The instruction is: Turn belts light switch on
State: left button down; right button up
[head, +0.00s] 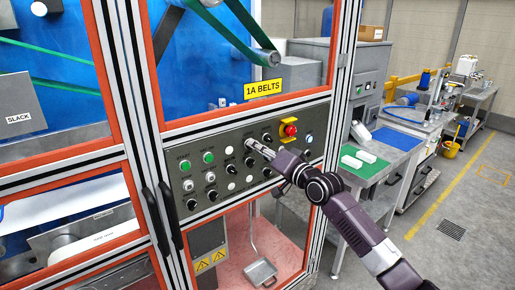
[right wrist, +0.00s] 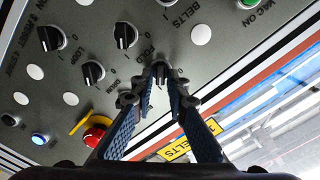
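The control panel (head: 215,160) on the cabinet carries rows of black selector knobs, green and white buttons and pale round lamps. My right gripper (head: 257,147) is at the panel, in its upper row, below the yellow "1A BELTS" sign. In the right wrist view my right gripper (right wrist: 161,92) has its fingertips on either side of a black selector knob (right wrist: 160,72). I cannot tell whether they touch it. The small label beside this knob is partly hidden and not clearly readable. A "BELTS" label (right wrist: 180,14) is printed nearby on the panel. My left gripper is not in view.
A red emergency stop (head: 290,130) in a yellow guard sits just right of my right gripper. Other black knobs (right wrist: 125,35) are close by. Door handles (head: 170,213) stick out left of the panel. A bench with a green mat (head: 362,164) stands at the right.

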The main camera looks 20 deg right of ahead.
jog(key=shift+o, duration=1)
jog(key=v, duration=1.2)
